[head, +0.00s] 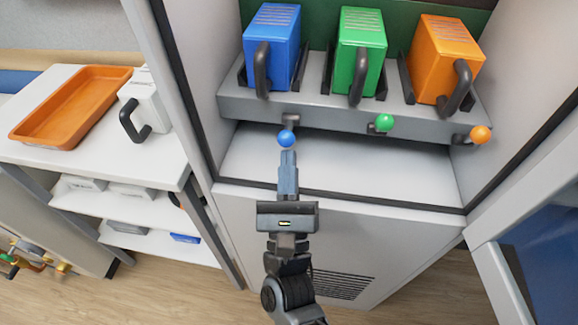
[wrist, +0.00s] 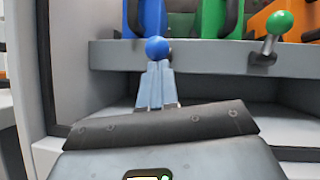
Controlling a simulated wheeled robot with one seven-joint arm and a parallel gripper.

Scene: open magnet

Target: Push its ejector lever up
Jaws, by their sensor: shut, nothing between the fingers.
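The blue module (head: 272,45) sits in the left slot of a grey rack inside an open cabinet. Below it is a lever with a blue ball knob (head: 286,139), which also shows in the wrist view (wrist: 157,48). My gripper (head: 288,153) is shut and empty, pointing into the cabinet. Its fingertips (wrist: 159,63) are right at the blue knob, just under it in the wrist view; I cannot tell whether they touch. The blue lever's arm is mostly hidden behind the knob in the wrist view.
A green module (head: 360,50) with a green knob (head: 384,123) and an orange module (head: 443,60) with an orange knob (head: 480,134) stand to the right. The cabinet's side wall is close on the left. An open door (head: 540,240) is at right. A cart holds an orange tray (head: 70,103).

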